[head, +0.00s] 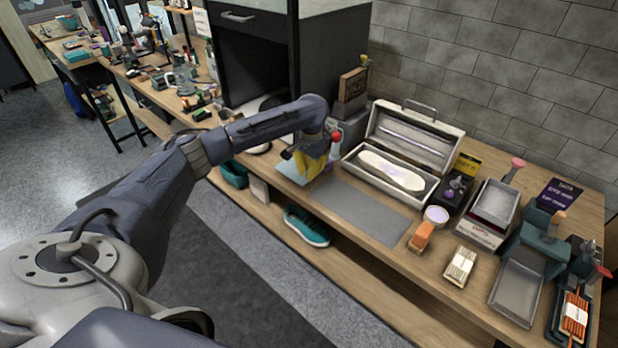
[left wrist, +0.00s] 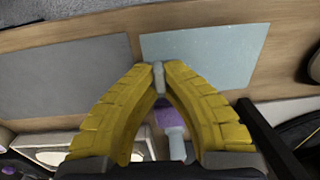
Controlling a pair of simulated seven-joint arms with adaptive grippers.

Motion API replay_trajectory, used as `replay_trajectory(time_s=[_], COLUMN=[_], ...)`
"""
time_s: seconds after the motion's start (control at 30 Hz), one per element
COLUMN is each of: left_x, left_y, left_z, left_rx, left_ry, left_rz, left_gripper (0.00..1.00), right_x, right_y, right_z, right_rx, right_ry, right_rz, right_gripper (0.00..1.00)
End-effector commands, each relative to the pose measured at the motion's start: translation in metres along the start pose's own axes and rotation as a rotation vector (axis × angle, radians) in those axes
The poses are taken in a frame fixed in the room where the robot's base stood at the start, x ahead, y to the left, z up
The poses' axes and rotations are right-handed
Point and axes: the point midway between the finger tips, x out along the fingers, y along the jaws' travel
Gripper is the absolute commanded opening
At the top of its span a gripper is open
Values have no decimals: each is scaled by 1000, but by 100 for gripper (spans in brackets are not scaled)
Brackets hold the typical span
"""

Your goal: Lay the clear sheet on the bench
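The clear sheet (head: 289,171) is a pale bluish, see-through rectangle at the bench's left part in the head view, beside the grey mat. It also shows in the left wrist view (left wrist: 205,52), looking flat at or close to the bench top. My left gripper (head: 308,172) has yellow fingers and points down over the sheet. In the left wrist view its fingertips (left wrist: 158,76) meet at the sheet's near left part. I cannot tell whether a thin edge is pinched between them. The fingers hide part of the sheet. My right gripper is not in view.
The grey mat (head: 362,210) lies bare on the bench. Behind it stands an open box (head: 415,146) with a pale sole-shaped piece inside. An orange-topped brush (head: 421,237), a small tub (head: 437,215) and trays crowd the right. A teal sneaker (head: 306,227) sits on the lower shelf.

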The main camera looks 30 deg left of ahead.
Motion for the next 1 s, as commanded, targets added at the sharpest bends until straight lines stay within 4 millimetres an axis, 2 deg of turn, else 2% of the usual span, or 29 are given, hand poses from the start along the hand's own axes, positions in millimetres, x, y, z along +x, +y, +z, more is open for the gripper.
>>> replay_trajectory(time_s=[0.1,0.2,0.6,0.63,0.8,1.0], left_x=[16,24,27,27,27,27], left_y=[1,1,1,1,1,1], left_z=[0,1,0,0,0,0], left_rx=[-1,0,0,0,0,0], left_ry=[-2,-2,-1,-1,-1,-1], left_rz=[2,1,0,0,0,0], left_gripper=[0,0,0,9,29,29], right_x=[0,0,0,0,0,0], right_y=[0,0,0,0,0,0], right_z=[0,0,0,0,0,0], right_rx=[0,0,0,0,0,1], right_ry=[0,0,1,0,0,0], right_rz=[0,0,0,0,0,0], right_gripper=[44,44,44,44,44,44])
